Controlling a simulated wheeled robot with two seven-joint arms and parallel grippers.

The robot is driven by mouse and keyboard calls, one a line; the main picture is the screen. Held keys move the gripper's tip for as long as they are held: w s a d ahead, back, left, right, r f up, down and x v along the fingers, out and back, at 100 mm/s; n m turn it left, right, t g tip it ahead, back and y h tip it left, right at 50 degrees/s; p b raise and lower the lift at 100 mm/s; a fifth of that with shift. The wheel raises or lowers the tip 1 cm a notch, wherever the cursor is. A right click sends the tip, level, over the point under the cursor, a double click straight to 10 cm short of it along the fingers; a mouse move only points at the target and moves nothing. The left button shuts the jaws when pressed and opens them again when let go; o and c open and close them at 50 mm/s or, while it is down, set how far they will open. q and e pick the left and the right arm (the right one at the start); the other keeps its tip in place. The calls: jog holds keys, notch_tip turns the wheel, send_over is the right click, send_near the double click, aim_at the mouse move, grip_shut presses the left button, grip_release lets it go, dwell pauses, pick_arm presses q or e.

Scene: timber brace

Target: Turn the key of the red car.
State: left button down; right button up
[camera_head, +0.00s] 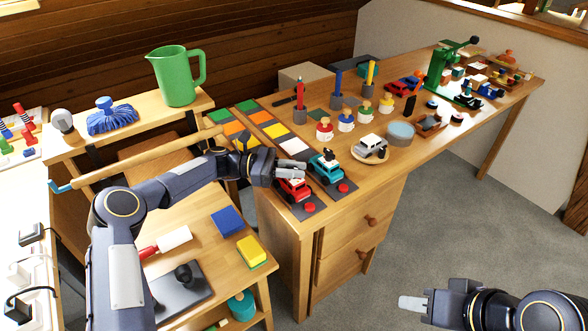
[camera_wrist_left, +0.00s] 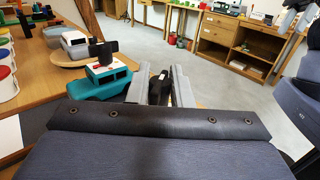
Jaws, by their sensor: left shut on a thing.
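The red car (camera_head: 293,190) sits on a dark pad at the near left end of the long wooden bench, beside a teal car (camera_head: 325,167). My left gripper (camera_head: 291,170) is directly above the red car and partly covers it. In the left wrist view, its two grey fingers (camera_wrist_left: 161,88) are shut on a dark upright piece, the key (camera_wrist_left: 160,86). The red car's body is hidden there behind my gripper housing. The teal car also shows in the left wrist view (camera_wrist_left: 108,82), with a dark key on top. My right gripper (camera_head: 413,303) is over the floor, away from the bench.
Red buttons (camera_head: 310,207) lie on the pads in front of the cars. A silver car (camera_head: 370,143) stands on a round wooden plate to the right. Several colored bottles and pen holders stand behind. Open floor (camera_head: 430,220) lies right of the bench.

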pick_arm(q)
jog(key=c, duration=1.3)
grip_release()
jog(key=shift+c, duration=0.2)
jog(key=shift+t, duration=0.3)
